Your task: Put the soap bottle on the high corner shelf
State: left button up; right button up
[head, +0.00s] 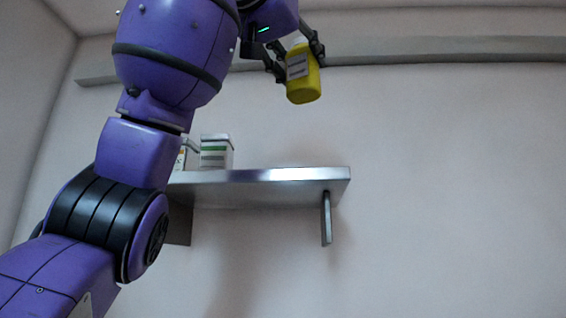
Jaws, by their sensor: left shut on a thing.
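The soap bottle (303,75) is yellow with a pale label and hangs in the air in the upper middle of the head view. My left gripper (298,62) is shut on it, with dark fingers on both sides of its body. The bottle is slightly tilted. The corner shelf (262,176) is a metal shelf on the wall, lower in the picture than the bottle. The bottle is apart from the shelf. The shelf's left part is hidden behind my left arm. My right gripper is not in view.
A white and green box (216,151) stands on the shelf's left part, with another box (186,154) beside it, partly hidden by my arm. The shelf's visible right part looks clear. A bracket (326,218) hangs under its right end. A grey rail (430,50) runs along the wall above.

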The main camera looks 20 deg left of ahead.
aim_at(310, 98)
pick_arm(q)
jog(key=shift+w+a+f, duration=0.15)
jog(key=shift+w+f, duration=2.8)
jog(key=shift+f, duration=0.05)
jog(key=shift+w+a+f, duration=0.1)
jog(key=shift+w+f, duration=2.8)
jog(key=shift+f, duration=0.05)
jog(key=shift+d, duration=0.1)
jog(key=shift+f, duration=0.1)
jog(key=o, duration=1.4)
